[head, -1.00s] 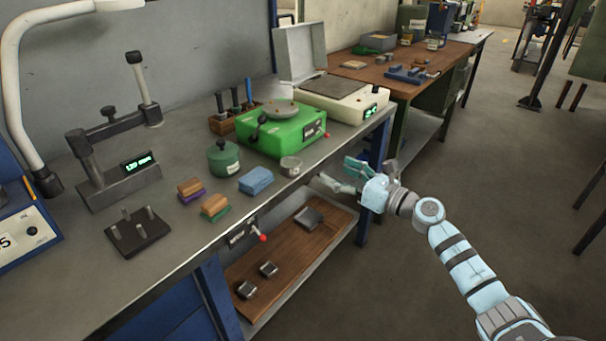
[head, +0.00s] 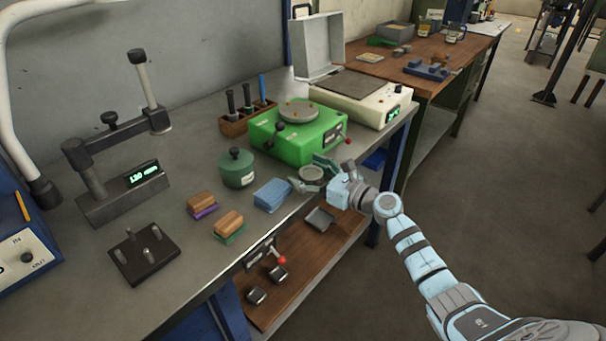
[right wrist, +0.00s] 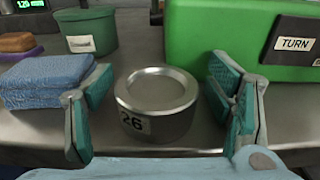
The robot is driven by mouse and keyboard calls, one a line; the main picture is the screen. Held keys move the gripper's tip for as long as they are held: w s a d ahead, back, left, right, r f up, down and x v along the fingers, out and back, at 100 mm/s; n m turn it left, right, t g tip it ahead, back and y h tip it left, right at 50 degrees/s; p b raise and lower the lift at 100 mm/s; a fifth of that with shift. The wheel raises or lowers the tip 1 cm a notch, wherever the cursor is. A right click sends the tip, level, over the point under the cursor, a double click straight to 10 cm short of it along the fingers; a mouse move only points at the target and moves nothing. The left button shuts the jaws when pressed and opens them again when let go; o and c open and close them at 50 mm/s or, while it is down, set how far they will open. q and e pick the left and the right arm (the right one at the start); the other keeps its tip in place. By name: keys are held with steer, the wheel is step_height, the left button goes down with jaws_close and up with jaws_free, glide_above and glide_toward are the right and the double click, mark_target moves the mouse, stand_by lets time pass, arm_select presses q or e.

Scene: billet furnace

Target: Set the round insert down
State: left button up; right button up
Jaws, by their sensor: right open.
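The round insert (right wrist: 157,105) is a short silver metal cylinder with a shallow recessed top and a label reading 26. It stands upright on the grey bench top, and also shows in the head view (head: 312,174), partly covered by my fingers. My right gripper (head: 313,177) is open around it, one finger on each side. In the right wrist view my right gripper (right wrist: 160,110) shows a gap between each teal finger pad and the insert. My left gripper is not in view.
A green machine (head: 290,142) labelled TURN stands just behind the insert. A folded blue cloth (head: 272,194) and a green lidded pot (head: 236,170) are to its left. Wooden-backed brushes (head: 202,204) and a dark pegged plate (head: 145,256) lie farther left. The bench's front edge is close.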

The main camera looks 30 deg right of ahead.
steer(key=shift+s+d+r, duration=0.15)
steer(key=shift+s+r, duration=0.2)
steer(key=shift+s, duration=0.25)
steer(key=c, duration=0.5)
steer(key=shift+s+r, duration=0.15)
steer(key=shift+s, duration=0.05)
steer(key=c, duration=0.3)
steer(key=shift+w, duration=0.15)
jaws_close()
